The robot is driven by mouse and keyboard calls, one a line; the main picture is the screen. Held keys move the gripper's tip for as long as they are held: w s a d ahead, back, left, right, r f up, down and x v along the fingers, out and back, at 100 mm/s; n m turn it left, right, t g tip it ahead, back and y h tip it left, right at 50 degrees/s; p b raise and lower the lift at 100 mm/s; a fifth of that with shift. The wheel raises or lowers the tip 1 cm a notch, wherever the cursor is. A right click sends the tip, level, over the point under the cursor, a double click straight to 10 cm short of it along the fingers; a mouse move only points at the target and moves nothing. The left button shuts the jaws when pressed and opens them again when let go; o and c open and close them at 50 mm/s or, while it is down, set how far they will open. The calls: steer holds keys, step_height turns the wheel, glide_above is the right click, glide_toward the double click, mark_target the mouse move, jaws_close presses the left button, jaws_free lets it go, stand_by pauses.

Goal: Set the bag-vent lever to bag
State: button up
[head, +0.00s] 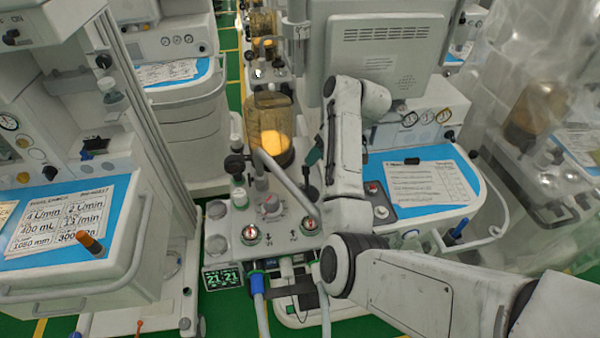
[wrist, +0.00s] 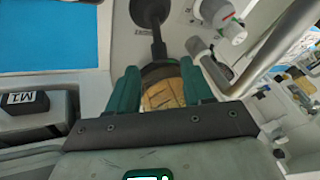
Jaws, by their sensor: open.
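The bag-vent lever appears to be the black lever (head: 311,190) on the grey-white absorber block (head: 275,232), right of the slanting grey tube. In the wrist view a black lever (wrist: 157,38) rises from a round black base at the top and points toward my fingers. My gripper (head: 312,157) is just above the lever in the head view. Its green fingers (wrist: 160,82) are open on either side of the lever's line. A yellow-brown rounded thing shows between them; I cannot tell if they touch anything. The lever's label is not readable.
The amber canister (head: 268,128) stands left of my gripper. The grey tube (head: 288,180) slants close by, above red-and-green valves (head: 250,233). A blue work surface with a paper sheet (head: 425,185) lies right of my arm. Another cart (head: 80,235) stands at the left.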

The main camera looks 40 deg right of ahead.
mark_target(306, 170)
steer(key=x, duration=0.8)
steer(key=shift+w+f+p, duration=0.1)
steer(key=shift+f+p, duration=0.15)
steer(key=shift+p, duration=0.1)
jaws_close()
